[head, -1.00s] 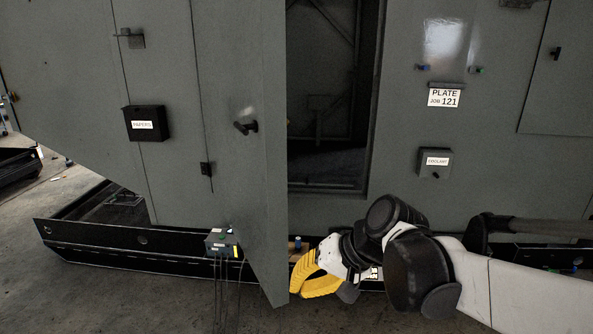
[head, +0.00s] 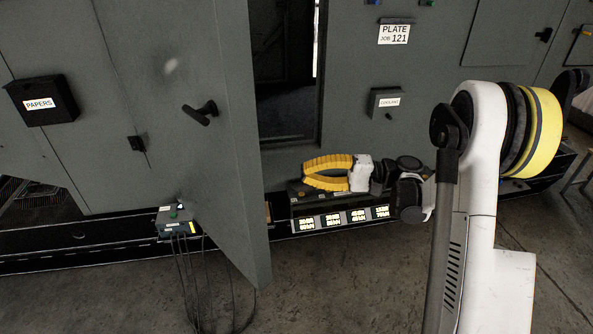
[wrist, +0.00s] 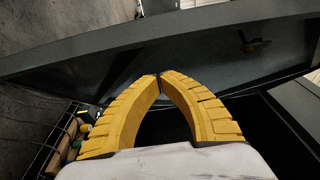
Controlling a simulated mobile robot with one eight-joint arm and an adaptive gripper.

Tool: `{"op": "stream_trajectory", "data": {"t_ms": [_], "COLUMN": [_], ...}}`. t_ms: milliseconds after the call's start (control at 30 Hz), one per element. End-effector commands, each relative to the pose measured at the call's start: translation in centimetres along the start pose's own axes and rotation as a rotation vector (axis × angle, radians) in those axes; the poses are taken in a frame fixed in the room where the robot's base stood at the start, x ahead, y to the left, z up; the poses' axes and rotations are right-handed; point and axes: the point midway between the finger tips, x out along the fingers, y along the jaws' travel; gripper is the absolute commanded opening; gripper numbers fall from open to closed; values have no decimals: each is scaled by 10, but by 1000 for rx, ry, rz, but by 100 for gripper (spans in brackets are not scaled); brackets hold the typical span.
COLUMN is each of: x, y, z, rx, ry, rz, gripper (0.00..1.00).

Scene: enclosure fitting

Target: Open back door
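The grey door (head: 180,150) of the large enclosure stands ajar, its free edge swung out toward the head camera. A black handle (head: 200,112) is on its outer face. The dark doorway (head: 287,95) shows to the right of the door edge. My gripper (head: 308,172), with yellow fingers, is low in front of the doorway, to the right of the door edge. In the wrist view, the tips of my gripper (wrist: 159,77) meet with nothing seen between them. A grey panel (wrist: 110,65), seemingly the door, lies ahead of them; contact cannot be told.
A small control box (head: 175,220) with hanging cables stands low by the door. A papers box (head: 41,98) and a coolant box (head: 386,102) are on the enclosure wall. A black base rail (head: 60,245) runs along the bottom.

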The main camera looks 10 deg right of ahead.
Motion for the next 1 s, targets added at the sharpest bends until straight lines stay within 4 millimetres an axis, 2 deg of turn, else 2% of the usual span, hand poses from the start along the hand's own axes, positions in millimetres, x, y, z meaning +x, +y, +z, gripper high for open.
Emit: {"op": "stream_trajectory", "data": {"t_ms": [200,400,633,1000], "x": [48,87,105,109], "y": [2,2,2,0], "z": [1,4,24,28], "rx": [0,0,0,0], "ry": [-4,-2,0,1], "rz": [1,2,2,2], "gripper": [0,0,0,0]}}
